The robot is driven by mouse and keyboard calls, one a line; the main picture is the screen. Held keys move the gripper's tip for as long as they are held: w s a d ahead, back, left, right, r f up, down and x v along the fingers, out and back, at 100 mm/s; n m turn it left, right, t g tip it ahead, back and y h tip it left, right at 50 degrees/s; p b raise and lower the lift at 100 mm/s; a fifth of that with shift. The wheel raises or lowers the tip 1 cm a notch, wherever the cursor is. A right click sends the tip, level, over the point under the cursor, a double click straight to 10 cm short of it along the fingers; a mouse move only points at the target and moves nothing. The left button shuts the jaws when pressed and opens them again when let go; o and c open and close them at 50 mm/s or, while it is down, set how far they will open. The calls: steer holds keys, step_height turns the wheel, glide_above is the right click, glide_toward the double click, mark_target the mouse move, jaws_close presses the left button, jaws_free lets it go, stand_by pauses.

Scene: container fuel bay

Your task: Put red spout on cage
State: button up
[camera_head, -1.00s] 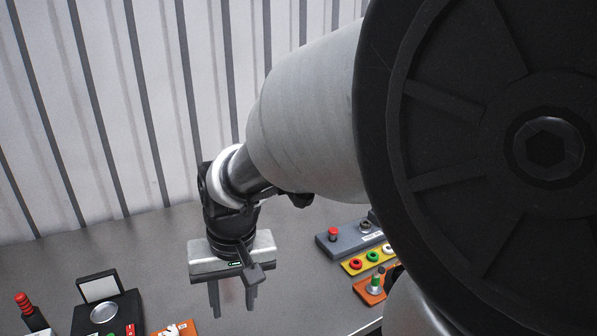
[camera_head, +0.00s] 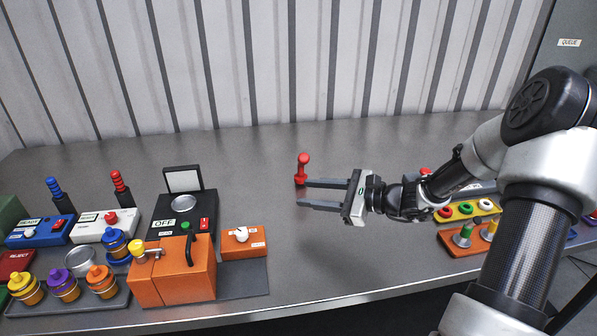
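The red spout (camera_head: 302,170) stands upright on the grey bench, a small red piece with a knobbed top. My gripper (camera_head: 301,193) is low over the bench and points left. Its two fingers are spread apart with nothing visible between them. The spout's base is close to the tip of the far finger; I cannot tell whether they touch. An orange can (camera_head: 175,275) with a black handle and a yellow-capped spout (camera_head: 137,247) stands at the front left. I cannot identify a cage with certainty.
A black box (camera_head: 183,215) marked OFF, an orange switch box (camera_head: 243,243) and several coloured jars (camera_head: 64,284) fill the left. A yellow strip with rings (camera_head: 468,210) and an orange block with knobs (camera_head: 465,240) lie right.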

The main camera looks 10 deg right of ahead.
steer(key=w+d+f+m+t, duration=0.1)
steer(key=d+m+t, duration=0.1)
steer(key=d, duration=0.1)
steer(key=w+d+f+m+t+h, duration=0.1)
steer(key=d+f+m+t, duration=0.1)
steer(key=d+m, duration=0.1)
steer(key=w+d+f+m+t+h+b, duration=0.1)
steer(key=d+m+t, duration=0.1)
steer(key=d, duration=0.2)
steer(key=shift+w+f+m, duration=0.2)
steer(key=shift+w+m, duration=0.1)
steer(key=b, duration=0.1)
glide_toward(303, 169)
steer(key=x, duration=0.5)
steer(key=shift+w+d+f, duration=0.1)
steer(key=shift+d+f, duration=0.15)
steer(key=shift+b+x, duration=0.35)
steer(key=shift+x, duration=2.85)
steer(key=shift+a+r, duration=0.1)
jaws_close()
